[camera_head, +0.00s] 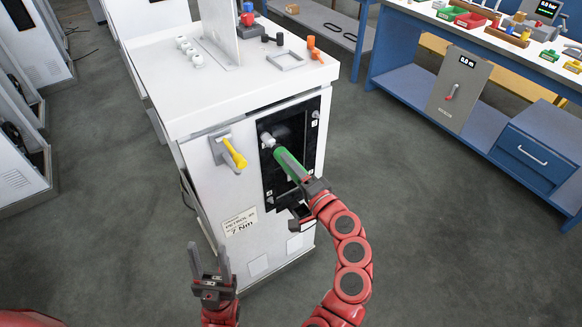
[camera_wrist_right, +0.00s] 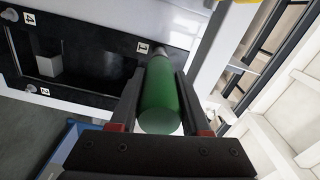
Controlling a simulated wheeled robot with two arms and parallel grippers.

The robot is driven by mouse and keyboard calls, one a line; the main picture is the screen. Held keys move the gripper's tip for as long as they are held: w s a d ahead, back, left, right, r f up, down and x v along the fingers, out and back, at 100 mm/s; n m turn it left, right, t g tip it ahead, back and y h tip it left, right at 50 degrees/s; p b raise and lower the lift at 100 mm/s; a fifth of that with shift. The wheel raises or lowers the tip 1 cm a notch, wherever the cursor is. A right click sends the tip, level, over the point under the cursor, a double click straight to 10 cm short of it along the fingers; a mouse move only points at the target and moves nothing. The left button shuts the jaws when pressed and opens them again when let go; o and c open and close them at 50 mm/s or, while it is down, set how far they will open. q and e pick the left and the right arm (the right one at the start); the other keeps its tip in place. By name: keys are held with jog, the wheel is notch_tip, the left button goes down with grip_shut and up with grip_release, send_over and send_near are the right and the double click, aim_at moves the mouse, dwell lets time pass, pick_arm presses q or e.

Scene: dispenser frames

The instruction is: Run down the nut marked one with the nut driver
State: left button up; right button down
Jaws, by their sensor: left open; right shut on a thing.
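The nut driver (camera_head: 279,157) has a green handle and a grey socket end, and points at the upper left corner of the black panel (camera_head: 271,181) on the white cabinet. My right gripper (camera_head: 297,178) is shut around the green handle, which also shows in the right wrist view (camera_wrist_right: 160,103). In that view the driver's grey end lies beside the label one (camera_wrist_right: 142,47). The nut marked one is hidden behind the driver's end; I cannot tell whether they touch. My left gripper (camera_head: 208,252) is open and empty, low in front of the cabinet.
A yellow-handled tool (camera_head: 234,155) hangs on the cabinet front, left of the panel. A placard reading 7 Nm (camera_head: 240,222) is below it. Other panel corners carry labels four (camera_wrist_right: 28,18) and two (camera_wrist_right: 45,91). A blue bench (camera_head: 405,85) stands at right; floor between is clear.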

jog(key=shift+w+b, duration=0.1)
jog(key=shift+b, duration=0.25)
dwell(1.2)
jog(key=v, duration=0.6)
dwell(0.7)
dwell(0.3)
